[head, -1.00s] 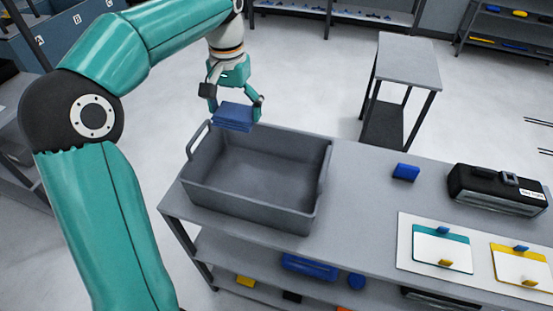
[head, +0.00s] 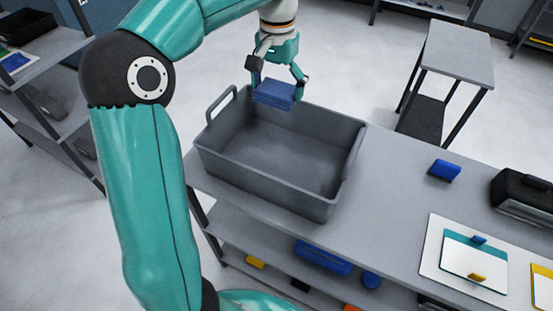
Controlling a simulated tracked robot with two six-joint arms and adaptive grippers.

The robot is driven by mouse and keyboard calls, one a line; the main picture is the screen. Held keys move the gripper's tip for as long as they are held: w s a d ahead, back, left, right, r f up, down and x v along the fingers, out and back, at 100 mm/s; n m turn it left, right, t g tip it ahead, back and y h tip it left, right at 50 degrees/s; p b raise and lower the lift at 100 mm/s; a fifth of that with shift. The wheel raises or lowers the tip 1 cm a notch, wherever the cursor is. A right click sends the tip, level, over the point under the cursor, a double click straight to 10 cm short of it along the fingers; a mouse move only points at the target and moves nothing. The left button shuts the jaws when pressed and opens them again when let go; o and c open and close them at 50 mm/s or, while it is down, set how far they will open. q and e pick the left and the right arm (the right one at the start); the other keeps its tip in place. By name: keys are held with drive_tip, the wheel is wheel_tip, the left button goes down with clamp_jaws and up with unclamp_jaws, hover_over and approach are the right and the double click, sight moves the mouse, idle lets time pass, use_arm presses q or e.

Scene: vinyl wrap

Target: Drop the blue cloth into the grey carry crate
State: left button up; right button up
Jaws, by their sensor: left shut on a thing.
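The blue cloth (head: 273,95) is a folded pad held in my left gripper (head: 278,82), which is shut on it. Cloth and gripper are over the far left part of the grey carry crate (head: 262,184), near its back rim. The cloth hides part of that rim, and I cannot tell its exact height above it. The crate is open-topped, looks empty, and stands on the left end of the grey bench (head: 393,213). My right gripper is not in view.
A blue block (head: 444,170) lies on the bench right of the crate. A black case (head: 523,195) and a white board with a teal-edged card (head: 474,265) are farther right. A small grey table (head: 458,55) stands behind. Shelves under the bench hold several items.

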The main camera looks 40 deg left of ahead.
use_arm(q)
drive_tip(key=shift+f, duration=0.1)
drive_tip(key=o, duration=0.7)
drive_tip(key=shift+c, duration=0.2)
drive_tip(key=shift+r, duration=3.7)
